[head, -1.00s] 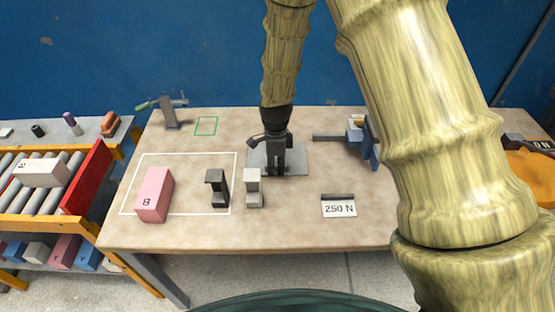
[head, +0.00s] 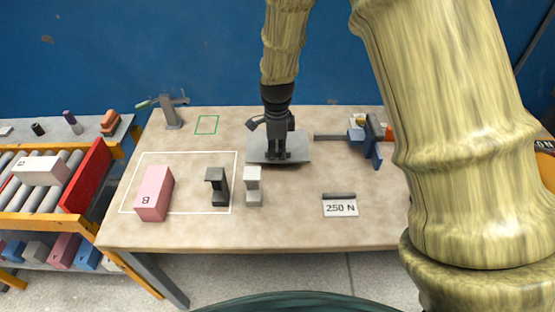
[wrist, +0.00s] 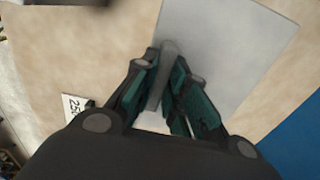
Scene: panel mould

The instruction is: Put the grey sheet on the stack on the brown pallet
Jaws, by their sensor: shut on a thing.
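The grey sheet (head: 299,152) is a flat plate at the back middle of the table in the head view. It fills the upper middle of the wrist view (wrist: 225,45). My gripper (head: 278,157) points down at the middle of the sheet. In the wrist view my gripper (wrist: 168,78) is shut on a grey upright bar on the sheet. Whether the sheet is clear of the table top is hard to tell. I cannot make out the brown pallet or its stack in either view.
A pink block (head: 154,194), a black bracket (head: 217,187) and a light grey bracket (head: 253,187) stand front left. A "250 N" card (head: 340,208) lies front right, a blue vise-like tool (head: 371,142) behind it. A roller rack (head: 45,190) is left. My arm hides the right.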

